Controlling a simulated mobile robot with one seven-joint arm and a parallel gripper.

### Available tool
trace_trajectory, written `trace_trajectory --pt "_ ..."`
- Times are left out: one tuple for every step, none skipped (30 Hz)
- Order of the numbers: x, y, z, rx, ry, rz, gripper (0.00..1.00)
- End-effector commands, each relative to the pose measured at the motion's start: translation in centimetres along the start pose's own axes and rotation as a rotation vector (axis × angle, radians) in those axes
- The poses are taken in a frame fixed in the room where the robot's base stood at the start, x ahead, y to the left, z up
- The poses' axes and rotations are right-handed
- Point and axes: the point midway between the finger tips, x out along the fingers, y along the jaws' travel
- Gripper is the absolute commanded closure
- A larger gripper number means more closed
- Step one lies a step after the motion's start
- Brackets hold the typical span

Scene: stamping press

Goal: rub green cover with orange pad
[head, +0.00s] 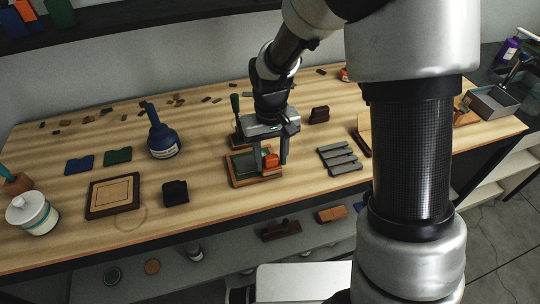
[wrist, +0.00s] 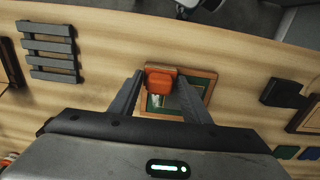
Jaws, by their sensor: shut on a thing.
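The orange pad (head: 271,161) is held between the fingers of my gripper (head: 270,166), low over the wooden-framed press bed. In the wrist view the orange pad (wrist: 161,77) is between the fingertips of my gripper (wrist: 163,80), at the frame's edge. A green cover (head: 239,165) lies inside the wooden frame (head: 234,185), partly hidden by the pad and fingers. In the wrist view the green cover (wrist: 155,103) shows a pale patch. I cannot tell whether the pad touches it. Another flat green piece (head: 118,156) lies at the left of the table.
A blue bottle (head: 164,140), a black block (head: 175,192) and a framed board (head: 114,196) stand left of the press. A slatted grey rack (head: 340,160) lies to its right. Small scraps lie along the back.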

Motion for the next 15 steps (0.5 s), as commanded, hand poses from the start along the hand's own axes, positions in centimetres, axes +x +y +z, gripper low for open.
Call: trace_trajectory --pt "0.1 0.0 0.2 0.0 -0.006 0.0 0.75" --pt "0.1 0.0 0.2 -0.001 -0.006 0.0 0.75" --pt "0.1 0.0 0.2 -0.001 -0.006 0.0 0.75" --pt "0.1 0.0 0.2 -0.001 -0.006 0.0 0.75" --pt "0.0 0.0 0.2 -0.001 -0.006 0.0 0.75" --pt "-0.1 0.0 0.2 -0.001 -0.006 0.0 0.75" --pt "-0.3 0.0 0.2 -0.001 -0.006 0.0 0.75" --pt "-0.5 0.0 0.2 -0.001 -0.005 0.0 0.75" --pt "-0.9 0.0 0.1 0.0 -0.004 0.0 0.75" --pt "-1.2 0.0 0.1 0.0 -0.004 0.0 0.75" --pt "-1.5 0.0 0.1 0.0 -0.004 0.0 0.75" --pt "-1.9 0.0 0.1 0.0 -0.003 0.0 0.75" --pt "-2.3 0.0 0.1 0.0 -0.002 0.0 0.75" --pt "-2.6 0.0 0.1 0.0 -0.002 0.0 0.75" --pt "-3.0 0.0 0.0 0.0 -0.002 0.0 0.75"
